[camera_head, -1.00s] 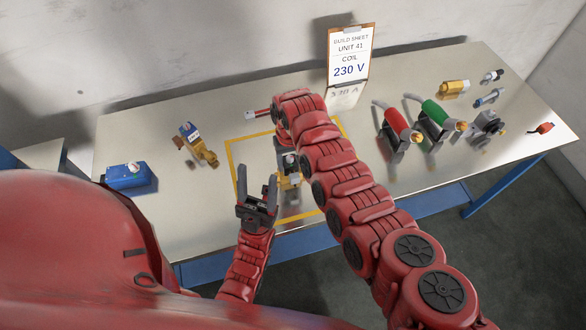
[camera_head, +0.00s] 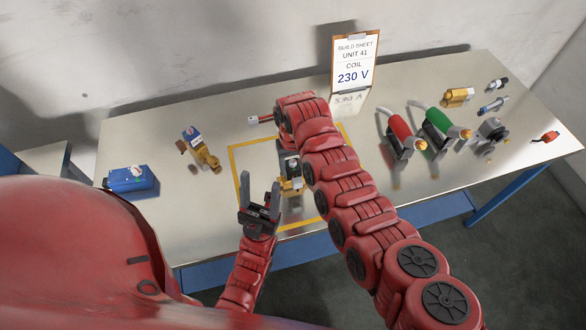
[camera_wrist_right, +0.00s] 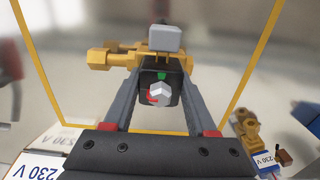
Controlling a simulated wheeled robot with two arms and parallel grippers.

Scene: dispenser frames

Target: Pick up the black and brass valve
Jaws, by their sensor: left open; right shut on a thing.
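The black and brass valve (camera_head: 291,185) is over the yellow-outlined area, partly hidden behind my right arm in the head view. In the right wrist view its black body (camera_wrist_right: 160,87) sits between the two grey fingers of my right gripper (camera_wrist_right: 151,70). That gripper is shut on the valve, whose brass body (camera_wrist_right: 190,60) and grey block lie beyond the fingertips. I cannot tell whether the valve is clear of the table. My left gripper (camera_head: 259,197) is open and empty, just left of the valve.
A brass valve with a blue-and-white label (camera_head: 200,150) and a blue box (camera_head: 130,179) lie to the left. The build sheet (camera_head: 354,65) reading 230 V stands at the back. Red (camera_head: 402,138) and green (camera_head: 442,125) cylinders on holders and several small parts are to the right.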

